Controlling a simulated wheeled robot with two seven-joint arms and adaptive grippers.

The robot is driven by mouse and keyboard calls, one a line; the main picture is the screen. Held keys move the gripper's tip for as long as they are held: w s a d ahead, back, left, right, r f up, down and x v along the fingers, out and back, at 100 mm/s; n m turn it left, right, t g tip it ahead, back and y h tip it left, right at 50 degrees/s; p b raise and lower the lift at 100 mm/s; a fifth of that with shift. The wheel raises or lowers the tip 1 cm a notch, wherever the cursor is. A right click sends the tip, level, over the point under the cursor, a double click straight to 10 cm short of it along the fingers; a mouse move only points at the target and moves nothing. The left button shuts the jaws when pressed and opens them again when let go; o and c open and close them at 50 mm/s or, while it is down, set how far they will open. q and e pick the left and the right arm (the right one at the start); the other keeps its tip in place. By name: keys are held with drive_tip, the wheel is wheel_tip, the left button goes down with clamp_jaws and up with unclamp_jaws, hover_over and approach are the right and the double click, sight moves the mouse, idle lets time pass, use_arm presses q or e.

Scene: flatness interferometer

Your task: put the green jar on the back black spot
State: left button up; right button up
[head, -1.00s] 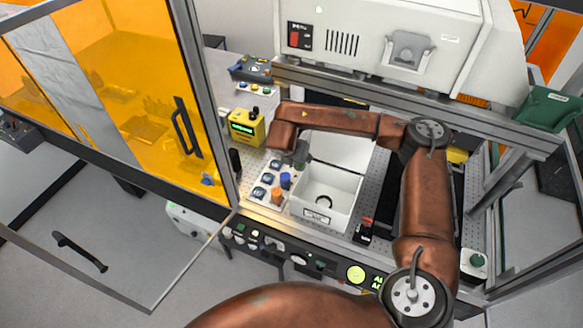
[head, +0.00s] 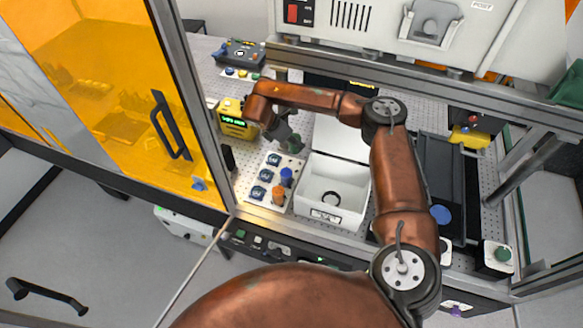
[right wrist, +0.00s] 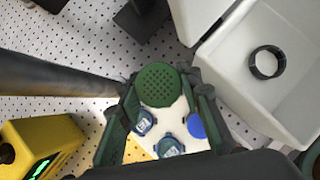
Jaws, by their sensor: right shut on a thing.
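In the head view the green jar (head: 295,143) shows small beside my right gripper (head: 288,140), over the back of a white plate (head: 249,197). I cannot tell how high the jar hangs. My left gripper is out of view.
A blue jar (head: 287,176) and an orange jar (head: 278,194) stand on the plate's right side. An open white box (head: 345,213) is close on the right, a yellow meter (head: 236,120) on the left. A metal frame post (head: 190,95) and amber door lie further left.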

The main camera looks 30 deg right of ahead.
drive_tip(key=f, duration=0.1)
drive_tip(key=w+f, duration=0.1)
drive_tip(key=f, duration=0.3)
drive_tip(key=f+p, duration=0.1)
drive_tip(key=f, duration=0.1)
drive_tip(key=shift+s+f, duration=0.2)
drive_tip(key=shift+f, duration=0.05)
drive_tip(key=shift+w+f, duration=0.1)
drive_tip(key=shift+f, duration=0.25)
wheel_tip(320, 180, down, 3)
drive_tip(key=shift+r+p, duration=0.1)
drive_tip(key=shift+p, duration=0.5)
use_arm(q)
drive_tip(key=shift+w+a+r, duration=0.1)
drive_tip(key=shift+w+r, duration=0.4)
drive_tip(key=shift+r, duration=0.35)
use_arm(e)
drive_tip(key=o, duration=1.2)
drive_tip(key=shift+a, duration=0.1)
use_arm(q)
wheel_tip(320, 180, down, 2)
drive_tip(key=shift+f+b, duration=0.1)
drive_tip(key=shift+b, duration=1)
use_arm(e)
drive_tip(key=v, duration=1.1)
drive_tip(key=shift+a+r, duration=0.2)
drive_tip(key=shift+r, duration=0.15)
